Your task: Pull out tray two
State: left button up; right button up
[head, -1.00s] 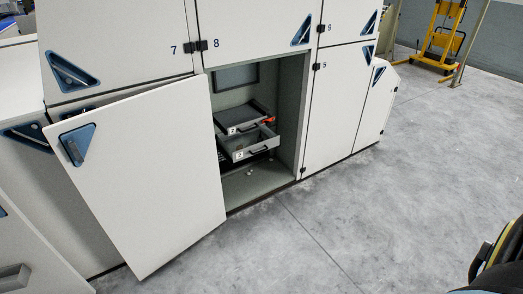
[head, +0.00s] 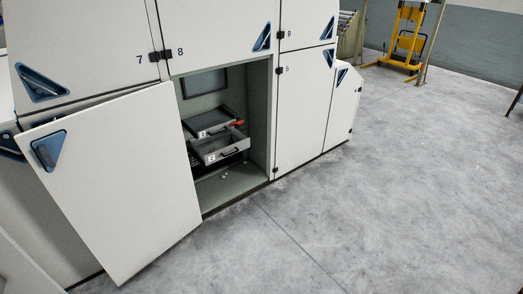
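Two grey trays sit one above the other inside an open cabinet bay. The upper tray (head: 214,131) has a dark handle and a small white label at its front left. The lower tray (head: 222,147) stands out further than the upper one, so its hollow inside shows; it also has a dark handle and a white label. The label digits are small; both look like a 2, but I cannot be sure. A red piece (head: 239,123) shows at the upper tray's right side. Neither of my grippers is in view.
The bay's large white door (head: 115,190) stands open on the left, with a blue triangular handle (head: 48,151). Closed white panels (head: 302,110) flank the bay on the right. The grey floor (head: 370,200) in front is clear. A yellow lifter (head: 405,40) stands far back right.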

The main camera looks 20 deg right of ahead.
aim_at(220, 142)
jog(key=z, duration=0.95)
jog(key=i, duration=2.8)
jog(key=u, duration=1.25)
jog(key=i, duration=0.45)
jog(key=u, duration=0.55)
